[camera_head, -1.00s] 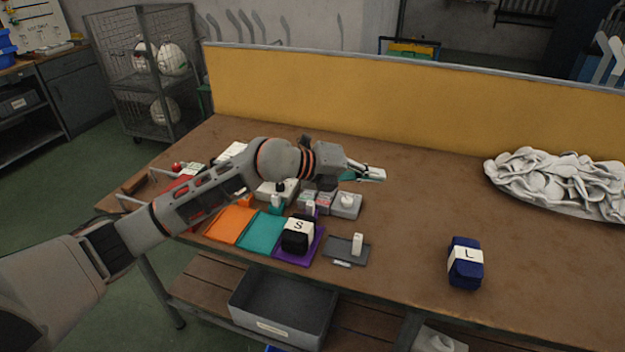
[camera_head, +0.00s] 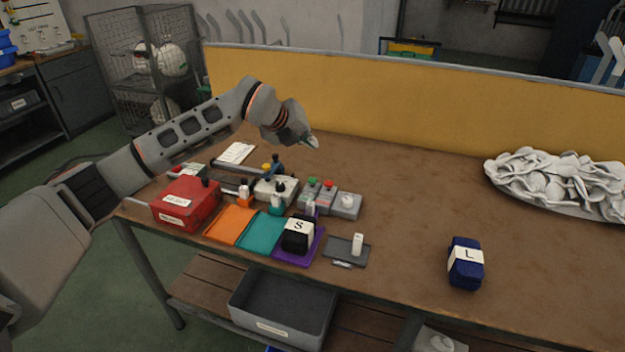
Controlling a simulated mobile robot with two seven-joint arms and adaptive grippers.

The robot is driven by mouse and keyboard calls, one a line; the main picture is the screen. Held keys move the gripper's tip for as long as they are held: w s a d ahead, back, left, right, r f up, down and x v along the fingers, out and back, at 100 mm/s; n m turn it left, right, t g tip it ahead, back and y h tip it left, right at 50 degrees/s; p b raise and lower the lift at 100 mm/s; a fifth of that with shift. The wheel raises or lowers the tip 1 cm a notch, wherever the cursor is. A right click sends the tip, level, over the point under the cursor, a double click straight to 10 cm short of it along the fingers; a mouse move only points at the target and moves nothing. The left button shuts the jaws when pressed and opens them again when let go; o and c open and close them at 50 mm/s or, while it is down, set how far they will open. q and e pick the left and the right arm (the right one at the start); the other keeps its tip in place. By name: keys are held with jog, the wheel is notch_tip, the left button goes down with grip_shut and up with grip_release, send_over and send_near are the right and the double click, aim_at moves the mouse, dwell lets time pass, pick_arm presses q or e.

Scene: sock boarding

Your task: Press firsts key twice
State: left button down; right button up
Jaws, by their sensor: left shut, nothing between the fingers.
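A row of small grey key boxes stands in the middle of the bench: one with a green key (camera_head: 312,181), one with a red key (camera_head: 329,183) and one with a pale knob (camera_head: 347,199). Their labels are too small to read, so I cannot tell which is the firsts key. My left gripper (camera_head: 314,143) is shut and empty, raised above and behind the key boxes, near the yellow panel. It touches none of them. My right gripper is not in view.
A red box (camera_head: 186,203) stands at left. Orange (camera_head: 230,224), teal (camera_head: 261,232) and purple (camera_head: 287,256) mats line the front, a black S bundle (camera_head: 297,236) on the purple one. A blue L bundle (camera_head: 466,264) and white sock pile (camera_head: 555,183) lie right. The middle right is clear.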

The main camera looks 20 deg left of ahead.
pick_arm(q)
jog(key=shift+f, duration=0.1)
jog(key=b, duration=0.4)
send_over(311, 180)
notch_tip(311, 180, down, 7)
jog(key=shift+f, duration=0.1)
jog(key=shift+f+b, duration=0.35)
jog(key=shift+f, duration=0.4)
dwell(0.4)
